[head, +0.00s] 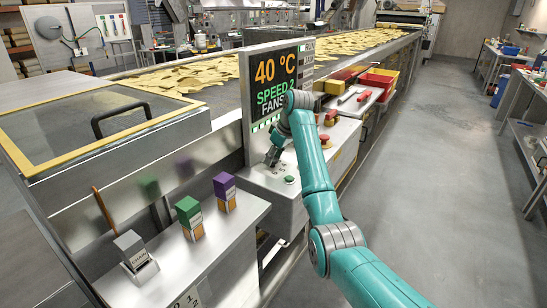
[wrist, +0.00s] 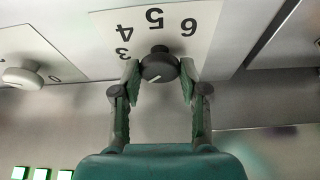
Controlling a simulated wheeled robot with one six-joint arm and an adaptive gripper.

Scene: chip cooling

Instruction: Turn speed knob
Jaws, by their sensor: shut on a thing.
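The speed knob (wrist: 158,65) is a dark round knob with a white pointer line, on a white plate (wrist: 205,22) with printed numbers; 3, 4, 5 and 6 show. My gripper (wrist: 158,75) has one finger on each side of the knob and is shut on it. In the head view my gripper (head: 274,156) reaches down to the control panel below the display (head: 272,88), and the knob cannot be made out there. The display reads 40 °C and SPEED 2, with a FANS line partly hidden by my arm.
A second, pale knob (wrist: 22,75) sits to the left in the wrist view. A green button (head: 290,180) and red buttons (head: 324,139) are on the panels near my arm. Red and yellow bins (head: 378,82) stand beyond.

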